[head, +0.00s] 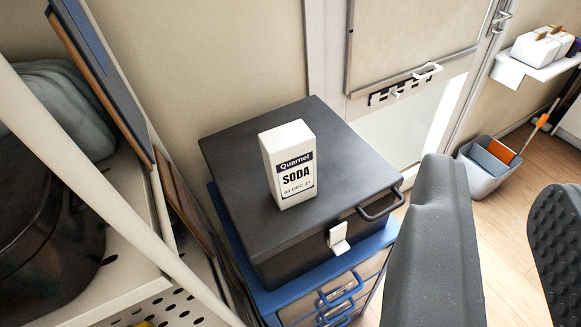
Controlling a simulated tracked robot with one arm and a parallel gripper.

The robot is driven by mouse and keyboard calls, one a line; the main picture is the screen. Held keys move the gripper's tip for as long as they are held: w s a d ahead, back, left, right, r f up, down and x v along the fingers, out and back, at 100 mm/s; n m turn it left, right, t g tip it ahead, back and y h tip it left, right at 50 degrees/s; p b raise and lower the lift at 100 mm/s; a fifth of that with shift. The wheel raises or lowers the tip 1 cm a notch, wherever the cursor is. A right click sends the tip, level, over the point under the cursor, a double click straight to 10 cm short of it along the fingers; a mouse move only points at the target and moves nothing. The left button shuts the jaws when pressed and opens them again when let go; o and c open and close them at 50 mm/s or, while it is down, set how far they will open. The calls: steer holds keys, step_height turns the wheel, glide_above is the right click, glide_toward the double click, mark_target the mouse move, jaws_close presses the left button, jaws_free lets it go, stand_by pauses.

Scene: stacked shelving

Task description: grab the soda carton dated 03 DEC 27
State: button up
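The white soda carton (289,164) stands upright on the lid of a dark grey box, left of centre in the head view. Its label reads Quarnel SODA, with a small date line that looks like 03 DEC 27. My gripper (511,245) is at the lower right, its two dark fingers spread apart with only floor showing between them. It is to the right of the carton and apart from it.
The dark box (345,150) has a handle and a white latch, and sits on a blue drawer unit (345,285). Shelving with a dark pot (45,215) is at the left. A grey bin (483,172) stands on the wooden floor at the right, below a white wall shelf (535,65).

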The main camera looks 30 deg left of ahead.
steer(key=o, duration=1.4)
steer(key=shift+h, duration=0.6)
steer(key=w+d, duration=0.1)
steer(key=w, duration=0.1)
steer(key=w+d+f+p, duration=0.1)
steer(key=w+d, duration=0.1)
steer(key=w, duration=0.1)
steer(key=w+d+f+p, duration=0.1)
steer(key=w+d, duration=0.1)
steer(key=shift+w+f, duration=0.1)
steer(key=shift+w, duration=0.2)
steer(key=shift+o, duration=0.2)
steer(key=w+d+f+n+t+y+p, duration=0.1)
steer(key=w+f+n+y+p, duration=0.15)
steer(key=w+f, duration=0.5)
steer(key=n+g+y+p, duration=0.4)
steer(key=n+y+p, duration=0.25)
steer(key=y, duration=0.55)
glide_toward(299, 156)
steer(key=x, duration=0.9)
steer(key=shift+w+a+r, duration=0.2)
steer(key=shift+w+a, duration=0.25)
steer(key=shift+a, duration=0.35)
steer(key=shift+w+a+r, duration=0.2)
steer(key=shift+w+a, duration=0.25)
steer(key=shift+a, duration=0.35)
steer(key=shift+x, duration=0.9)
